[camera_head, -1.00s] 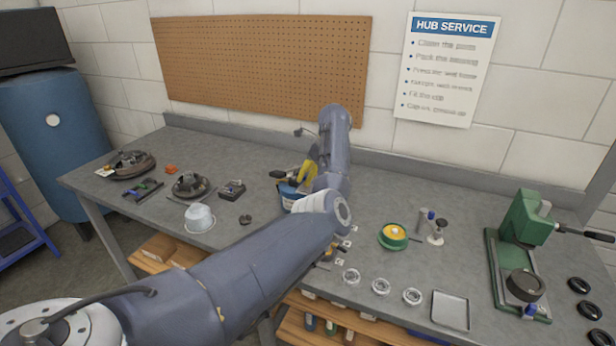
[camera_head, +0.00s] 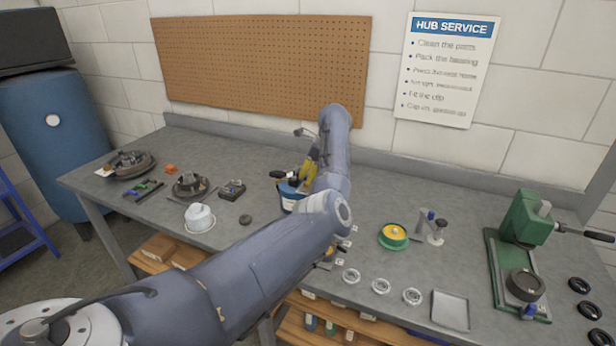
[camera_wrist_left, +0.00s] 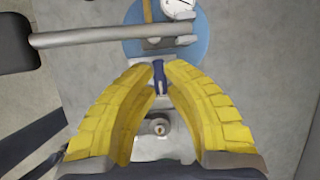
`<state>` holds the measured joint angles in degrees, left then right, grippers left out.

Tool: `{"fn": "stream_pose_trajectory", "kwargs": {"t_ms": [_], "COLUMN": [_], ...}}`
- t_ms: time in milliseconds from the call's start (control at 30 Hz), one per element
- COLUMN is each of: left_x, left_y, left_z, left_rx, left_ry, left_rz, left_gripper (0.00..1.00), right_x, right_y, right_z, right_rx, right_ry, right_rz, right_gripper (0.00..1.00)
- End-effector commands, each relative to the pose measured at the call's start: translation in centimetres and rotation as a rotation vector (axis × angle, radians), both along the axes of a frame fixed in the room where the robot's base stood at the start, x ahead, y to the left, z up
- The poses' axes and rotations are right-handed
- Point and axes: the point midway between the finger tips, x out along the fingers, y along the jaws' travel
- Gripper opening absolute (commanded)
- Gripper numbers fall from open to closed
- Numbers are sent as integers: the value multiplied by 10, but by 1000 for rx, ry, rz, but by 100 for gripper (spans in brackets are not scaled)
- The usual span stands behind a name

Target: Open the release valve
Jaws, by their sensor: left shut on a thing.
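My left gripper (camera_wrist_left: 161,75) shows in the wrist view with its two yellow fingers closed in at the tips on a small dark-blue lever (camera_wrist_left: 159,72), apparently the release valve. The lever is upright in the picture, and the fingers hide its sides. Just beyond it is a round blue body (camera_wrist_left: 183,48) with a white dial gauge (camera_wrist_left: 178,6) and a metal bar handle (camera_wrist_left: 90,38) with a black grip. In the head view, the yellow fingers (camera_head: 309,171) show above the blue and white container (camera_head: 289,197), partly behind my arm. My right gripper is out of view.
On the bench, a green press (camera_head: 523,220) stands at right. A green and yellow dish (camera_head: 393,236), several clear rings (camera_head: 381,286) and a tray (camera_head: 450,310) lie in front. A white cup (camera_head: 199,217) and hub parts (camera_head: 190,185) are at left.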

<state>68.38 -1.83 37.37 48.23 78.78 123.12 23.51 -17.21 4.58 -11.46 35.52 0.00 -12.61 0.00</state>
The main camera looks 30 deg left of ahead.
Motion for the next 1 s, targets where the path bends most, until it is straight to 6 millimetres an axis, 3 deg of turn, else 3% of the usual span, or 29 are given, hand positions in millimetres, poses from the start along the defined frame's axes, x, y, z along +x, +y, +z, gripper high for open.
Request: {"fn": "stream_pose_trajectory", "kwargs": {"t_ms": [267,1000], "left_x": [-1,-5], "left_y": [0,1], "left_z": [-1,-2], "left_rx": [0,0], "left_ry": [0,0], "left_rz": [-126,-813], "left_gripper": [0,0], "right_x": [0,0], "right_y": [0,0], "right_z": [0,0], "right_rx": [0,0], "right_ry": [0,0], "right_rz": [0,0], "right_gripper": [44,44]}}
